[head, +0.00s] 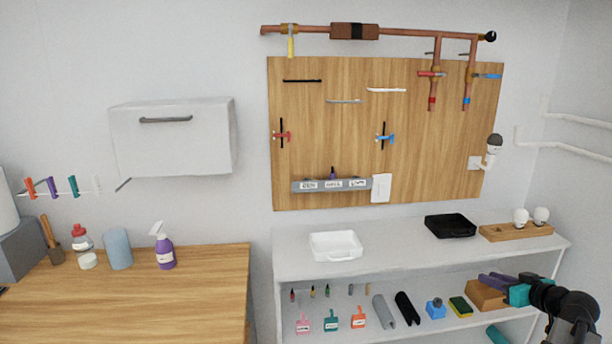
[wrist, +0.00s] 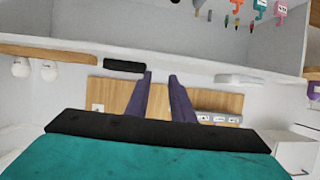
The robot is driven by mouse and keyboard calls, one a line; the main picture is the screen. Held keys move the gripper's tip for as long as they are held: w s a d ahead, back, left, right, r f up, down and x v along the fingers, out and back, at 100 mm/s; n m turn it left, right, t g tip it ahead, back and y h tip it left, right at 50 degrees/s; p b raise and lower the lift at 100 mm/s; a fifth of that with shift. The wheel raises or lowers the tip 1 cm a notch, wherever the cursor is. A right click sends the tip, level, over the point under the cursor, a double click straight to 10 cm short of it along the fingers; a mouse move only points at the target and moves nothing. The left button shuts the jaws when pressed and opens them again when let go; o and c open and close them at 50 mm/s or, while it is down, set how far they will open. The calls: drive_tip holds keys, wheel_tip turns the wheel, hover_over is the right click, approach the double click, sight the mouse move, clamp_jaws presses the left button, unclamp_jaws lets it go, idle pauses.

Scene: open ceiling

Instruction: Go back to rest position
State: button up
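My gripper (head: 484,279) is at the lower right of the head view, in front of the white shelf unit, with its purple fingers pointing left. In the wrist view my gripper (wrist: 160,77) shows two purple fingers with a gap between them and nothing held. The wrist picture looks upside down. The fingers appear apart from everything around them.
The white shelf unit (head: 290,263) carries a white tray (head: 335,246), a black tray (head: 450,226) and a wooden bulb holder (head: 515,233). A wooden pegboard (head: 340,130) hangs behind. A wooden table (head: 150,300) with a purple spray bottle (head: 164,250) stands left.

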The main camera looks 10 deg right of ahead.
drive_tip(key=w+a+f+n+g+y, duration=0.1)
drive_tip(key=w+a+f, duration=0.2)
drive_tip(key=a+f, duration=0.3)
drive_tip(key=w+a+f+n+g+y, duration=0.1)
drive_tip(key=w+a+f+y, duration=0.15)
drive_tip(key=a, duration=0.45)
drive_tip(key=w+a+f+y, duration=0.1)
drive_tip(key=w+a+f, duration=0.3)
drive_tip(key=a+f, duration=0.25)
drive_tip(key=s+a+f+n+g+y, duration=0.1)
drive_tip(key=s+a+f+g, duration=0.15)
drive_tip(key=a+f, duration=0.7)
drive_tip(key=s+a+f+n+g+y, duration=0.1)
drive_tip(key=a+f+n+g, duration=0.15)
drive_tip(key=a+f, duration=0.75)
drive_tip(key=s+a+f+g, duration=0.8)
drive_tip(key=s+a+f, duration=0.4)
drive_tip(key=s+a, duration=0.5)
drive_tip(key=s+f+g+h, duration=0.1)
drive_tip(key=s+f+h, duration=0.15)
drive_tip(key=s, duration=0.35)
drive_tip(key=s+f+g+h, duration=0.1)
drive_tip(key=s+f+g, duration=0.15)
drive_tip(key=s, duration=0.35)
drive_tip(key=s+d+m+h, duration=0.3)
drive_tip(key=s+d+m, duration=0.2)
drive_tip(key=d, duration=0.1)
drive_tip(key=shift+f+g, duration=0.35)
drive_tip(key=shift+f, duration=0.05)
drive_tip(key=shift+m, duration=0.25)
